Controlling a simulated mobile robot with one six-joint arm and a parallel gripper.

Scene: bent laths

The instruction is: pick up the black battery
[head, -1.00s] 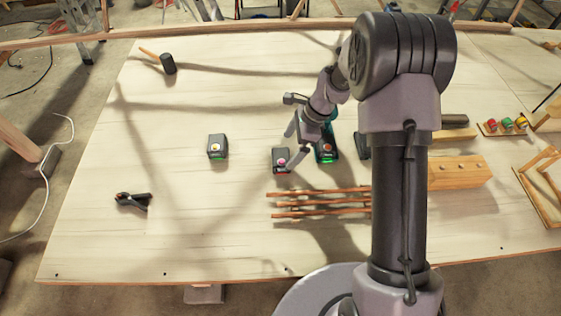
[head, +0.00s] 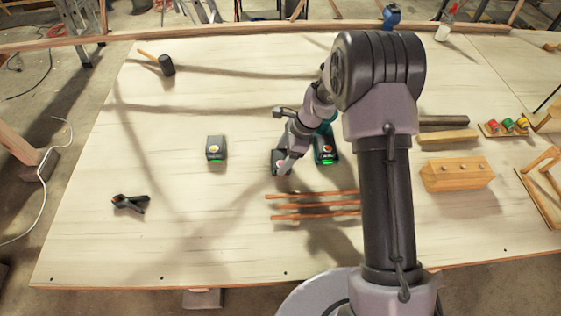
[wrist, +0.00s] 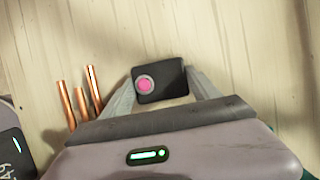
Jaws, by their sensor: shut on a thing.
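The black battery (head: 277,157) with a pink round spot is near the middle of the table, partly hidden by my gripper (head: 284,164). In the wrist view the battery (wrist: 171,81) lies between the two fingers of my gripper (wrist: 160,88), with its pink spot facing the camera. The fingers touch its sides and are shut on it. I cannot tell whether it is clear of the table. Another dark battery-like block (head: 216,148) with a yellowish spot stands apart to the left.
A teal and black device (head: 325,148) with a green light stands close right of my gripper. Copper-coloured rods (head: 312,206) lie in front. A mallet (head: 166,65) and a clamp (head: 130,202) lie left. A wooden block (head: 457,173) is at right. The table's front left is clear.

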